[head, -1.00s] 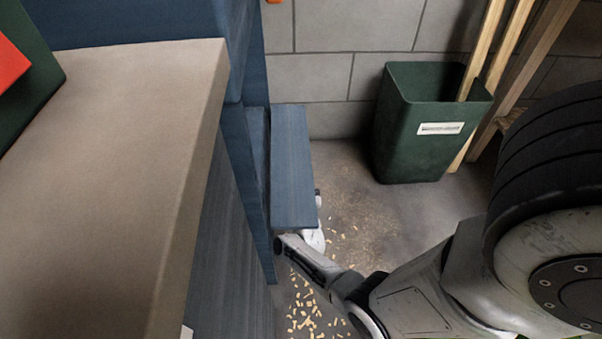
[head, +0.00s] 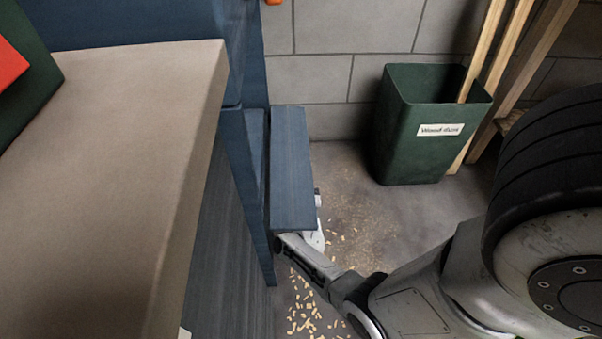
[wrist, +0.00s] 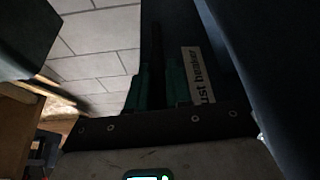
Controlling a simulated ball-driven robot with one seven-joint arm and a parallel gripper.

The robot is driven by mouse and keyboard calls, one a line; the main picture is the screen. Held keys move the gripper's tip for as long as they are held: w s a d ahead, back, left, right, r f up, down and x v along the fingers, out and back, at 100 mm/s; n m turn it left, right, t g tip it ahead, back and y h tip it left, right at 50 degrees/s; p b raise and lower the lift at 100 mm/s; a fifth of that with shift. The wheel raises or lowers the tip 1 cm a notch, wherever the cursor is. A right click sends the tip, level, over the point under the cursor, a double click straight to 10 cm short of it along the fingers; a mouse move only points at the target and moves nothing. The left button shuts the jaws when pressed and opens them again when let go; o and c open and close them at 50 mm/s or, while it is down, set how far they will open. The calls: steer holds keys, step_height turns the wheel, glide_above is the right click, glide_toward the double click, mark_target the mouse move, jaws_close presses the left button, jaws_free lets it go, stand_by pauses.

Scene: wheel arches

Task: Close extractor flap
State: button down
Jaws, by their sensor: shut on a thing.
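A blue-grey panel (head: 292,165) stands out from the side of the blue cabinet (head: 243,180) in the head view; I cannot tell for sure whether it is the extractor flap. My arm reaches in beneath its near end, and the panel hides my gripper there. In the wrist view my gripper (wrist: 158,80) has two teal fingers, shut on a thin dark bar that runs away between them. A dark panel with a partly readable white label (wrist: 197,75) lies just right of the fingers. The wrist picture is dim, so what the bar belongs to is unclear.
A beige worktop (head: 110,150) fills the left. Wood chips (head: 305,310) litter the floor below my arm. Some floor left of the bin is clear.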

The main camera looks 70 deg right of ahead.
mark_target(304, 162)
steer(key=shift+r, duration=0.15)
